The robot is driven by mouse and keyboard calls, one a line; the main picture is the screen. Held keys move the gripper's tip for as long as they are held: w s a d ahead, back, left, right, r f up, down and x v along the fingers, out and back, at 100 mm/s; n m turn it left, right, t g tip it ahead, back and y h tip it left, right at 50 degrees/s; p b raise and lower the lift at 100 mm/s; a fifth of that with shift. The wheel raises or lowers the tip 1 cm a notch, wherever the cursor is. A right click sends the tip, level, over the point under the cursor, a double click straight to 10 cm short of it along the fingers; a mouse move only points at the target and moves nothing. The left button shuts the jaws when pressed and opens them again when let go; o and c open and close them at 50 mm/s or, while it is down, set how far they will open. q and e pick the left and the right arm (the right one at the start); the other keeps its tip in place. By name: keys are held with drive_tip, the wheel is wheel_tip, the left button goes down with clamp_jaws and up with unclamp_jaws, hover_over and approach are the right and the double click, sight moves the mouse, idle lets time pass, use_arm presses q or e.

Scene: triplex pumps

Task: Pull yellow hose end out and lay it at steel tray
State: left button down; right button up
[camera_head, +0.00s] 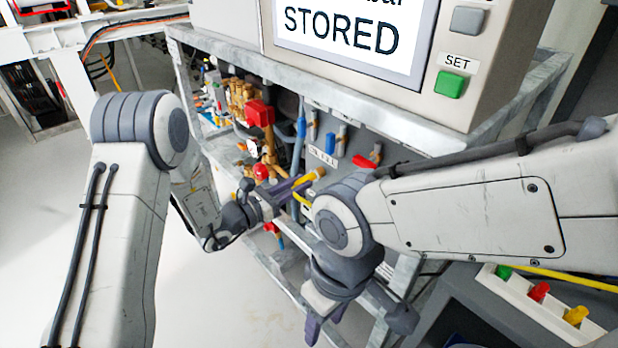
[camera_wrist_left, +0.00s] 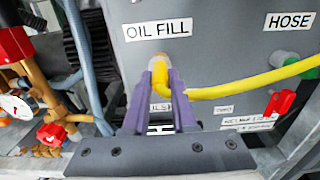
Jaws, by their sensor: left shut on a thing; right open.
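My left gripper (camera_head: 300,184) is shut on the yellow hose end (camera_head: 318,173) at the pump panel. In the left wrist view, the left gripper's purple fingers (camera_wrist_left: 161,82) close on the yellow hose end (camera_wrist_left: 176,62) just below the "OIL FILL" label. The yellow hose (camera_wrist_left: 255,82) runs off to the right. My right gripper (camera_head: 322,322) is open and empty, pointing down in front of the frame. I cannot make out the steel tray.
A red valve and gauge (camera_wrist_left: 18,105) stand left of the fingers. A red lever (camera_wrist_left: 281,103) and green fitting (camera_wrist_left: 284,59) are on the right. The control box (camera_head: 445,60) overhangs the panel. A rack of coloured caps (camera_head: 540,290) is at lower right.

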use_arm(q)
drive_tip(key=v, duration=0.7)
idle(1.7)
drive_tip(key=shift+s+a, duration=0.1)
